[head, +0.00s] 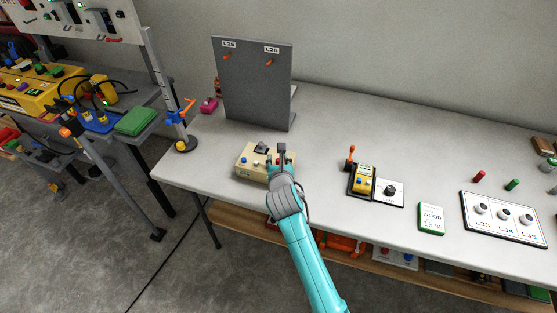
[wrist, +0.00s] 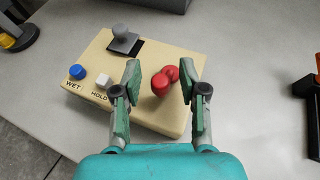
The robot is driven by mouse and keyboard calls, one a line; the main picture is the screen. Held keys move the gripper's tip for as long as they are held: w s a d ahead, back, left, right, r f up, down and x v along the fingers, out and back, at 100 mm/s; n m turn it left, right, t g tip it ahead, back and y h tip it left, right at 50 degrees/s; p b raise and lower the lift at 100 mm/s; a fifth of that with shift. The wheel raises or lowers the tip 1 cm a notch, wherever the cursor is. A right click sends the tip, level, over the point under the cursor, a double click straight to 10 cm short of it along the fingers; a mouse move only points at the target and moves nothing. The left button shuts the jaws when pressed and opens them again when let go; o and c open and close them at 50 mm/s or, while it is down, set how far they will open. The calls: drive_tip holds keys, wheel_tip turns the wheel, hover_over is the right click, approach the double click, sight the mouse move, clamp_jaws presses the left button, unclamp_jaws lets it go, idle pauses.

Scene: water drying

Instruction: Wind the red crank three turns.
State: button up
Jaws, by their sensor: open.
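The red crank (wrist: 162,84) is on the right part of a beige box (wrist: 152,62). Its round red knob and a second red part behind it show in the wrist view. My gripper (wrist: 163,76) is open, with one green-padded finger on each side of the crank. Gaps show between the crank and both pads, and nothing is held. The box also has a blue button (wrist: 77,72) marked WET, a white button (wrist: 103,81) marked HOLD and a grey lever (wrist: 124,38). In the head view my gripper (head: 282,150) covers the box's right side and mostly hides the crank.
A grey panel (head: 250,90) with labels L25 and L26 stands behind the box on the white table (head: 330,135). A yellow device (head: 363,180) with an orange handle stands to the right.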

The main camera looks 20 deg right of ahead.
clamp_jaws()
drive_tip(key=shift+w+a+h, duration=0.1)
drive_tip(key=shift+h, duration=0.2)
drive_tip(key=m+h, duration=0.1)
drive_tip(key=m+g+h, duration=0.1)
drive_tip(key=w+m+h, duration=0.1)
drive_tip(key=shift+a+m+g+h, duration=0.3)
drive_tip(key=shift+a+m, duration=0.1)
drive_tip(key=m+g+h, duration=0.2)
drive_tip(key=w+m+g+h, duration=0.1)
drive_tip(key=m, duration=0.1)
drive_tip(key=shift+a+m+g+h, duration=0.15)
drive_tip(key=shift+m+g+h, duration=0.15)
drive_tip(key=shift+g+h, duration=0.1)
drive_tip(key=m+g+h, duration=0.1)
drive_tip(key=m+g, duration=0.1)
drive_tip(key=w+m+g+h, duration=0.1)
drive_tip(key=m+g, duration=0.1)
drive_tip(key=shift+w+g, duration=0.1)
drive_tip(key=shift+g, duration=0.2)
drive_tip(key=shift+w+m+g, duration=0.15)
drive_tip(key=shift+m+g, duration=0.6)
drive_tip(key=shift+g, duration=0.05)
drive_tip(key=shift+w+m+g, duration=0.15)
drive_tip(key=shift+m+g, duration=0.6)
drive_tip(key=shift+g, duration=0.05)
